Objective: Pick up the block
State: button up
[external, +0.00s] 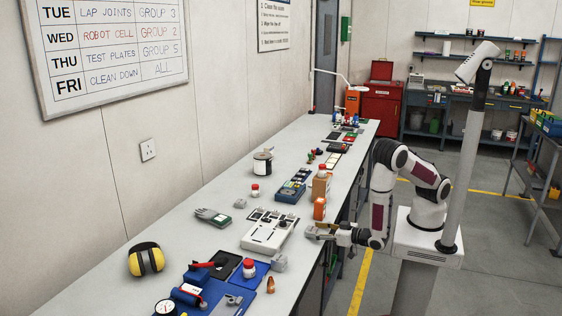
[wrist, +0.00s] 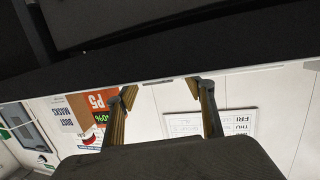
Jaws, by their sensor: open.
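Which item is the block is not certain. A small grey block (external: 280,262) lies on the bench beside the front right corner of a white control box (external: 268,232). An orange block-like item (external: 319,208) stands near the bench's right edge, just behind my gripper (external: 312,232). In the external view my gripper is low at the bench's right edge, pointing left towards the white box. The wrist view shows its two fingers (wrist: 160,90) spread, with nothing visible between them. No block shows in the wrist view. Whether the fingers touch the bench cannot be told.
Bare bench top shows along the wall side. The wrist view shows upside-down wall signs (wrist: 100,101).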

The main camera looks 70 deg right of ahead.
dwell(0.3)
jog(key=c, duration=1.3)
jog(key=shift+r, duration=0.15)
jog(key=shift+r, duration=4.8)
